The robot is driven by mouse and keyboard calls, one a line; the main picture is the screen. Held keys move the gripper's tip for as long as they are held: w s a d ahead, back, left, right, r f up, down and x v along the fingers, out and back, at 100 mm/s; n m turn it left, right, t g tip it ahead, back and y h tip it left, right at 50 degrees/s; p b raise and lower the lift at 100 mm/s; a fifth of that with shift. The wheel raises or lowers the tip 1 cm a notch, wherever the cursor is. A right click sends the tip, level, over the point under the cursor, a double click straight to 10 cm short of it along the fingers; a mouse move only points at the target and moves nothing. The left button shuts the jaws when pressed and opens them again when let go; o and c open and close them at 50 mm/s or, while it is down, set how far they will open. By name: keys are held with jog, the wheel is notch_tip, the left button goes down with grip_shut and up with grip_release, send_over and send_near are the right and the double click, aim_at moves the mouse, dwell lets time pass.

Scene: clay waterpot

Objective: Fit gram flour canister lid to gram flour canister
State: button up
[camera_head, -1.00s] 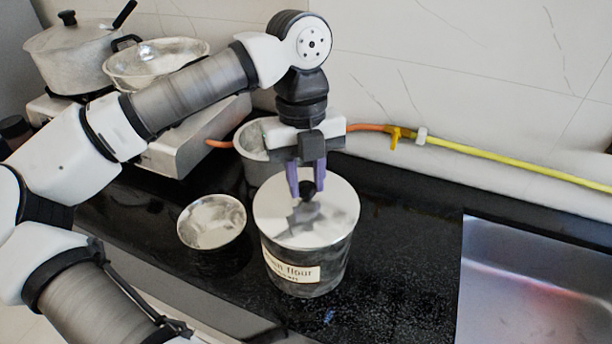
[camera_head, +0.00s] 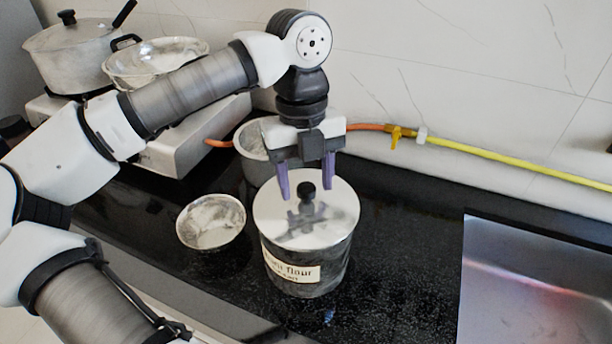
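The gram flour canister (camera_head: 303,262) is a dark metal cylinder with a cream label, standing upright on the black counter. Its lid (camera_head: 328,230) is a shiny round disc with a black knob (camera_head: 306,191), and it lies flat over the canister's top with its rim in line all round, as far as I can see. My gripper (camera_head: 306,188) is directly above the lid, pointing down. Its two purple fingers are spread apart on either side of the knob, with clear gaps, and hold nothing. Whether the lid's far edge is fully seated is hidden from this angle.
A metal bowl (camera_head: 211,221) stands just left of the canister, and a metal pot (camera_head: 254,150) behind it, partly hidden by my arm. A stove with a lidded cooker (camera_head: 72,57) and a pan (camera_head: 155,62) is at back left. The sink (camera_head: 535,285) is at right; counter between is clear.

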notch_tip(320, 180, up, 14)
jog(key=w+b, duration=0.1)
jog(key=w, duration=0.1)
jog(key=shift+a+f, duration=0.15)
jog(key=shift+a, duration=0.2)
dwell(0.3)
